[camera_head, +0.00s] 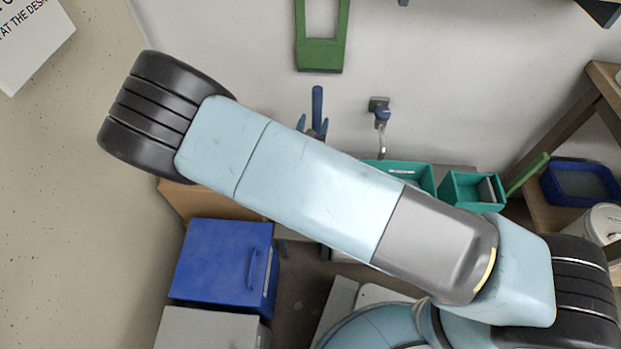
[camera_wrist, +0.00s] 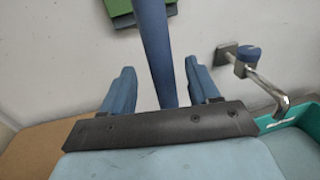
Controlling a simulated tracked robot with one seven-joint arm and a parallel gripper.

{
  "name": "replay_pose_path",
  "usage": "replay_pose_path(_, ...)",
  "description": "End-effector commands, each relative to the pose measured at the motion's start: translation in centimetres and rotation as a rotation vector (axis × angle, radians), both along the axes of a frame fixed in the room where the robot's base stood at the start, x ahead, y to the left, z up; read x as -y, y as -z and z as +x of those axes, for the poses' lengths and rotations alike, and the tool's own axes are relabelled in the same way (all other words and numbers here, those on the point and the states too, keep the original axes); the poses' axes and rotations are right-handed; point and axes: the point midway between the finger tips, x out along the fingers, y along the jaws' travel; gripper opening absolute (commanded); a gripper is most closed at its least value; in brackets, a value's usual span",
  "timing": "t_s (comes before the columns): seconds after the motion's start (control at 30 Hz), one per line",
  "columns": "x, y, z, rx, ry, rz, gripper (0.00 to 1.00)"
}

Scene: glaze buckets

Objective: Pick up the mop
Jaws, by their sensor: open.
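A blue pole, which looks like the mop's handle (camera_wrist: 153,45), runs upright between the two blue fingers of my gripper (camera_wrist: 160,80) in the wrist view. The fingers are open, one on each side of the pole, with visible gaps on both sides. In the head view the top of the mop's handle (camera_head: 317,101) shows above my arm, with the fingertips of my gripper (camera_head: 314,128) beside it. My arm hides much of the handle below. I cannot make out the mop's head.
A green frame (camera_head: 320,55) is on the wall behind. A wall tap (camera_head: 381,112) is right of the handle, above teal bins (camera_head: 470,189). A blue box (camera_head: 222,265) stands at lower left. A wooden shelf (camera_head: 550,130) is at right. The left floor is clear.

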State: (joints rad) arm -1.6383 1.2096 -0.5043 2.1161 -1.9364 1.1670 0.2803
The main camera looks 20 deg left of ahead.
Motion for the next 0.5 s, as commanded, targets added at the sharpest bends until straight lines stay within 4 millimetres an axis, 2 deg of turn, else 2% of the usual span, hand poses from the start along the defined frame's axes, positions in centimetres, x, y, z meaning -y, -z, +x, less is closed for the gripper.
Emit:
replay_pose_path(0.23, -0.4, -0.3, 3.3, 0.000, 0.000, 0.000, 0.60)
replay_pose_path(0.5, -0.5, -0.3, 3.7, 0.000, 0.000, 0.000, 0.60)
